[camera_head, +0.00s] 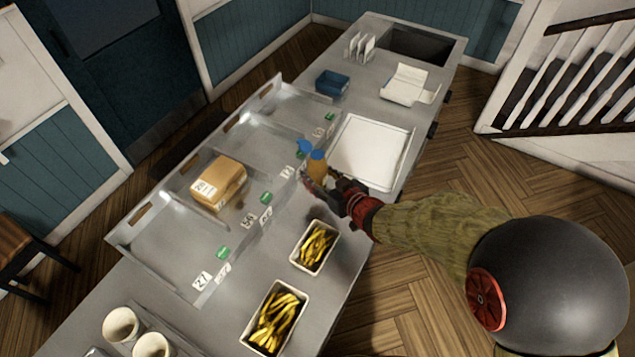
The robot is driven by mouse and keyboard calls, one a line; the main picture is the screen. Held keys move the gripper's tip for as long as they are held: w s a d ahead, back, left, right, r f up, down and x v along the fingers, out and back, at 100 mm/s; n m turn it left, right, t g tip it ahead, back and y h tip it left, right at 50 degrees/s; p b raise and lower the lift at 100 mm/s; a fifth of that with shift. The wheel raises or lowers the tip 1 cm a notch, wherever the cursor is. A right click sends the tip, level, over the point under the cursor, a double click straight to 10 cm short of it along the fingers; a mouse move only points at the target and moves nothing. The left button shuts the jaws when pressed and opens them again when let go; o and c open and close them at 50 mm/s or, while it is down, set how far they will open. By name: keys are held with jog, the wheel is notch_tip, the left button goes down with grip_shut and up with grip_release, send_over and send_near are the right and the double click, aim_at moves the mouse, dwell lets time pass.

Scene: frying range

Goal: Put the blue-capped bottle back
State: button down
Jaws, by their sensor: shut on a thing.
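The blue-capped bottle (317,167) has an orange-brown body and stands roughly upright in my gripper (316,184). My gripper is shut on its lower part, which the fingers partly hide. The bottle is over the steel counter (345,272), at the front edge of the divided metal tray (188,240) and left of a white tray. A second blue shape (304,147) shows just behind the bottle's cap; I cannot tell what it belongs to. Whether the bottle's base touches the counter is hidden.
A wrapped tan block (218,184) sits in the divided tray. Number cards and green tags line its front. Two containers of fries (314,247) (273,318) stand nearer. The white tray (369,152), a blue box (331,82) and an open white carton (408,84) lie farther back.

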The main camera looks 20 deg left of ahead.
jog(key=w+f, duration=0.1)
jog(key=w+a+f, duration=0.1)
jog(key=f, duration=0.2)
jog(key=shift+w+a, duration=0.25)
jog(key=shift+w, duration=0.15)
jog(key=shift+w+f+b, duration=0.1)
jog(key=shift+f+b, duration=0.45)
jog(key=shift+f, duration=1)
jog(key=shift+f, duration=0.15)
jog(key=c, duration=1.1)
grip_release()
jog(key=shift+d+r, duration=0.15)
jog(key=shift+r, duration=0.1)
jog(key=p+v, duration=0.1)
jog(key=v, duration=1)
jog(key=shift+s+d+p, duration=0.25)
jog(key=shift+p, duration=0.05)
jog(key=shift+r, duration=0.1)
